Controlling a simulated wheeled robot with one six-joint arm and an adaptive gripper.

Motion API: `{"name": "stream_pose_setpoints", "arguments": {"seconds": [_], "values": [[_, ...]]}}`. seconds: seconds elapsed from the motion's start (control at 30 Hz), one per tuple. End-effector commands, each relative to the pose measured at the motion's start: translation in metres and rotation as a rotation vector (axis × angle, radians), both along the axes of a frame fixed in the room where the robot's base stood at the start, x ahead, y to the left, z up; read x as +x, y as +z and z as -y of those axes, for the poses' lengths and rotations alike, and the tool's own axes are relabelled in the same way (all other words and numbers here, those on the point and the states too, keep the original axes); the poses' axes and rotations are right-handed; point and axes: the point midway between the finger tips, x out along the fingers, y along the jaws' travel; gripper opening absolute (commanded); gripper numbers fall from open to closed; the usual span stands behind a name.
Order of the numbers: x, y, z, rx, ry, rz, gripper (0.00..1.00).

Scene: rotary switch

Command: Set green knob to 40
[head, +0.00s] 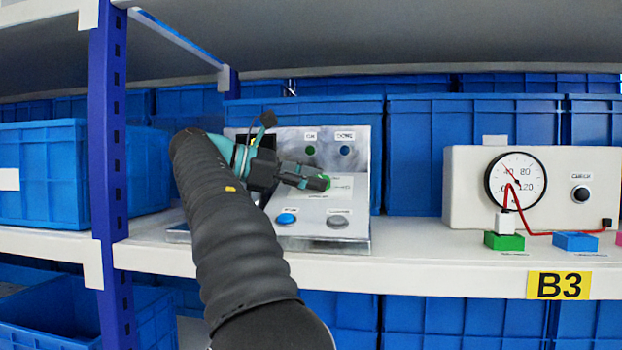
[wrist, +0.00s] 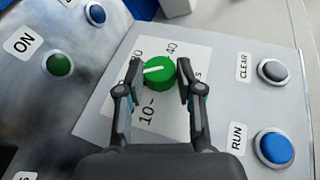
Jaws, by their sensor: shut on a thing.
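The green knob (wrist: 158,76) sits on a white scale plate (wrist: 122,103) on the sloped face of a metal control panel (head: 300,213). My gripper (wrist: 159,69) is shut on the knob, one finger at its left and one at its right. The knob's white mark runs nearly level from its middle to its left side. The 40 label stands above right of the knob and the 10 label below left. Another label at upper left is partly hidden by a finger. In the head view my gripper covers most of the knob (head: 326,182).
The panel also carries a blue RUN button (wrist: 276,148), a grey CLEAR button (wrist: 272,71), a green ON button (wrist: 60,64) and a dark blue button (wrist: 95,13). A white gauge box (head: 465,190) stands to the right on the shelf (head: 400,258). Blue crates (head: 415,150) stand behind.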

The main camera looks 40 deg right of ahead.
Motion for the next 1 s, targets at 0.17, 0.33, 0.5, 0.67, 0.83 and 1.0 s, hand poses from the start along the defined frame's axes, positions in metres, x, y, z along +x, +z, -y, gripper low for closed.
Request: {"name": "stream_pose_setpoints", "arguments": {"seconds": [0.17, 0.33, 0.5, 0.67, 0.83, 1.0], "values": [[0.0014, -0.0006, 0.0008, 0.012, -0.039, 0.011, 0.01], [0.0009, -0.0001, 0.0008, 0.015, -0.056, 0.016, 0.01], [0.0008, -0.0002, 0.0009, 0.016, -0.058, 0.017, 0.01], [0.0008, -0.0001, 0.0009, 0.016, -0.057, 0.016, 0.01], [0.0008, -0.0001, 0.0009, 0.016, -0.057, 0.016, 0.61], [0.0008, 0.0002, 0.0008, 0.016, -0.056, 0.016, 0.61]]}}
